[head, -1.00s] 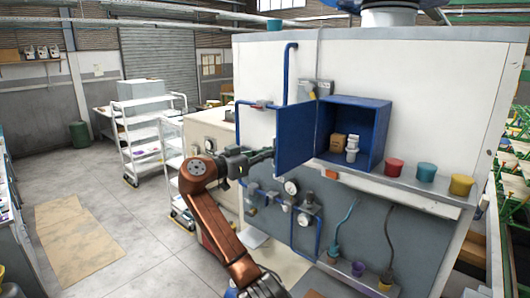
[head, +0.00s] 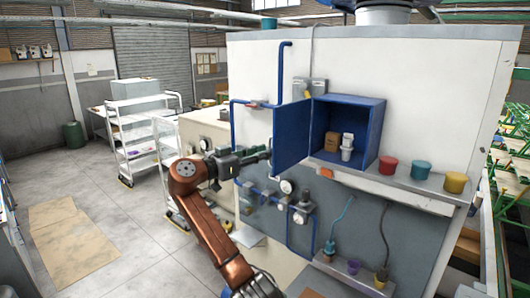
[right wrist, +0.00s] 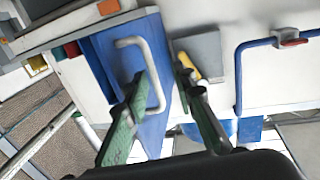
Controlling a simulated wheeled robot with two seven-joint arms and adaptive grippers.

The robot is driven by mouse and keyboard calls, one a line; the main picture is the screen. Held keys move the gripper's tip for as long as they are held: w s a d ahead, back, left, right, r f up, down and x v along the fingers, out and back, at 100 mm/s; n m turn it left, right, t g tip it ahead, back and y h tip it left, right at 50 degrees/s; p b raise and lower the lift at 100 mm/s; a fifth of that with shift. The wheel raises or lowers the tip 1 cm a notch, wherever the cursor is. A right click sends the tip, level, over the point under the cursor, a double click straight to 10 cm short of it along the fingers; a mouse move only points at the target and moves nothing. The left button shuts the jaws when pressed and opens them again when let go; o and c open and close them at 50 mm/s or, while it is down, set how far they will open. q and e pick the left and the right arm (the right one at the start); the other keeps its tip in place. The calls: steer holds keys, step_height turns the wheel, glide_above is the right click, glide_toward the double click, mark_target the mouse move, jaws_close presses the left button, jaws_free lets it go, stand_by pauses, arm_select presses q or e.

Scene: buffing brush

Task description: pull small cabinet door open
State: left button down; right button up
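The small blue cabinet (head: 366,103) is on the white wall, and its door (head: 291,140) stands wide open, swung out to the left. In the right wrist view the blue door (right wrist: 112,62) has a pale bar handle (right wrist: 158,88). My right gripper (head: 264,154) is at the door's outer left side. In the right wrist view its two green fingers (right wrist: 161,69) are apart; the left finger overlaps the handle and the right finger lies beyond the door edge. I cannot tell whether it touches the handle. My left gripper is out of view.
A brown box (head: 331,140) and white cups (head: 347,147) sit inside the cabinet. Red (head: 388,167), teal (head: 420,169) and yellow (head: 455,182) pots stand on the shelf. Blue pipes (head: 234,130) and gauges (head: 287,187) are near the arm. A white cart (head: 140,135) stands left.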

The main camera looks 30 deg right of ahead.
steer(key=s+a, duration=0.2)
steer(key=a, duration=0.8)
steer(key=shift+a, duration=0.35)
steer(key=shift+d, duration=0.1)
